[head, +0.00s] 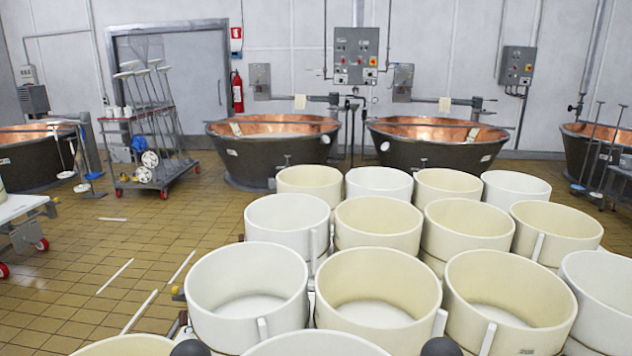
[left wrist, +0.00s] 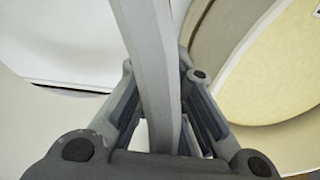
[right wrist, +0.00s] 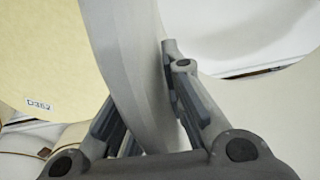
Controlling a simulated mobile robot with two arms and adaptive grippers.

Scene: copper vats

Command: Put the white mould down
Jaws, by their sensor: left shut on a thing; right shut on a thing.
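The white mould (head: 315,343) shows only as a curved rim at the bottom middle of the head view, between dark rounded parts of my two grippers. In the left wrist view my left gripper (left wrist: 160,100) is shut on its pale wall (left wrist: 148,60), one finger on each side. In the right wrist view my right gripper (right wrist: 150,105) is shut on the opposite side of the wall (right wrist: 128,50). The mould's lower part is hidden, so I cannot tell whether it touches anything beneath.
Several white and cream moulds stand close together ahead, including a white one (head: 246,298) and a cream one (head: 376,290). Copper vats (head: 273,150) (head: 437,143) stand behind. A wheeled rack (head: 155,175) is at left. Tiled floor (head: 150,250) at left is mostly open, with thin white strips.

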